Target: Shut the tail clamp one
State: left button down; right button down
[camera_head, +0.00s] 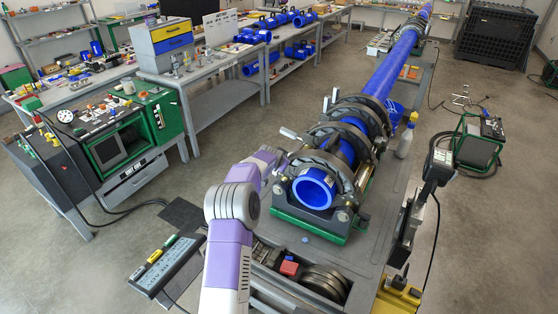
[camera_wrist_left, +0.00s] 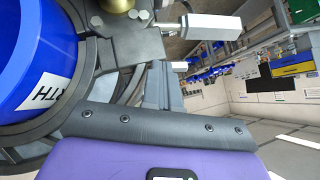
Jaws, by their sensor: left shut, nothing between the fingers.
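A blue pipe end (camera_head: 314,188) sits in the nearest dark clamp ring (camera_head: 338,166) of the fusion machine. The ring's upper half lies over the pipe; I cannot tell whether it is latched. A white lever handle (camera_head: 290,133) sticks out at the ring's left. My left gripper (camera_head: 276,163) is at the ring's left side, mostly hidden by my purple arm. In the left wrist view its fingers (camera_wrist_left: 164,86) look shut and empty, below a white handle (camera_wrist_left: 212,27) and beside the clamp and pipe (camera_wrist_left: 38,65). I cannot tell whether they touch the clamp. My right gripper is out of view.
More clamp rings (camera_head: 362,112) and the long blue pipe (camera_head: 400,60) run back along the cart. A green cabinet (camera_head: 120,145) stands left, with open floor between.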

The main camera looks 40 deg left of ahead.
pick_arm(q)
jog(key=shift+s+f, duration=0.15)
jog(key=shift+f, duration=0.3)
jog(key=s+d+r, duration=0.1)
jog(key=s+r, duration=0.5)
jog(key=r, duration=0.6)
jog(key=shift+s, duration=0.35)
